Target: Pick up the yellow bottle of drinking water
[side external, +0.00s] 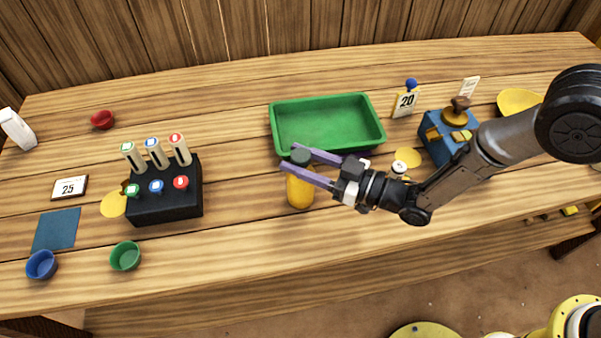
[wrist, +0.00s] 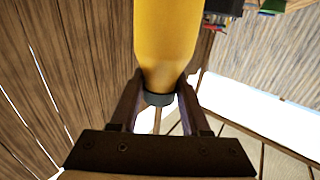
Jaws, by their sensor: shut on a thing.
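The yellow bottle (side external: 300,192) with a dark grey cap stands upright in front of the green tray in the side view. I cannot tell whether the bottle's base touches the table.
The empty green tray (side external: 325,125) lies just behind the bottle. A black rack (side external: 165,200) with several capped tubes stands to the left. A blue box (side external: 440,150) stands right, near my arm. The table (side external: 240,235) is clear left of and in front of the bottle.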

